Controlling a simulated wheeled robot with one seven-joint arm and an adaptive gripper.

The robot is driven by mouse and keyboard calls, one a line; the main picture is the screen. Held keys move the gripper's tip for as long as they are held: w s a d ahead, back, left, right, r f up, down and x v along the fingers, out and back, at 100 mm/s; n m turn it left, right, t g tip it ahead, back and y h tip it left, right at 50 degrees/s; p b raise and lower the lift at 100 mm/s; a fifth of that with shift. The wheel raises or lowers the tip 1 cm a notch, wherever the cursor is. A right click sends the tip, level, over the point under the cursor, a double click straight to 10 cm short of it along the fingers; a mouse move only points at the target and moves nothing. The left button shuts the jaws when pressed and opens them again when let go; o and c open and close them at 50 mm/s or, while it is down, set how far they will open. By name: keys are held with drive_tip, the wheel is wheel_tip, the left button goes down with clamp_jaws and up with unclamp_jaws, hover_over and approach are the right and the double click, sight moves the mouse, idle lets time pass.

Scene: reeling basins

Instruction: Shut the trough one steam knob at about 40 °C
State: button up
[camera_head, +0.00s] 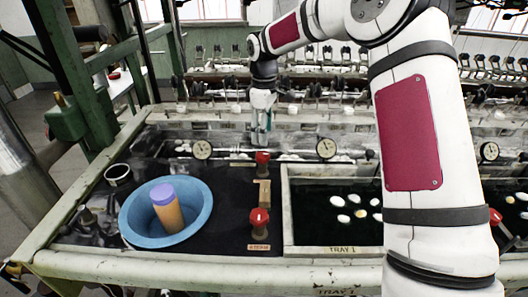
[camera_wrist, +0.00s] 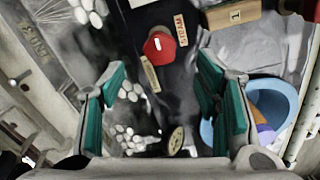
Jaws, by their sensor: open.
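The far red knob (camera_head: 262,158) stands on the dark trough top behind a wooden block marked 1 (camera_head: 263,190). A red knob also shows in the wrist view (camera_wrist: 159,45), with a white mark on its top and small labels beside it; one seems to read STEAM. My gripper (camera_head: 262,133) is open and empty, pointing down just behind and above the far knob. In the wrist view my fingertips (camera_wrist: 160,72) lie either side of the knob's line, apart from it. A round dial gauge (camera_head: 202,149) is left of the knob; its reading is too small to tell.
A nearer red knob (camera_head: 259,217) stands by the front edge. A blue basin (camera_head: 133,215) holds an orange cylinder with a purple top (camera_head: 168,211). Tray 1 (camera_head: 330,250) with white cocoons is to the right. Another gauge (camera_head: 326,148) stands at the back.

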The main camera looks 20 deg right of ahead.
sight(264, 154)
wheel_tip(264, 154, down, 8)
drive_tip(key=shift+f, duration=0.15)
idle(0.3)
drive_tip(key=c, duration=1.1)
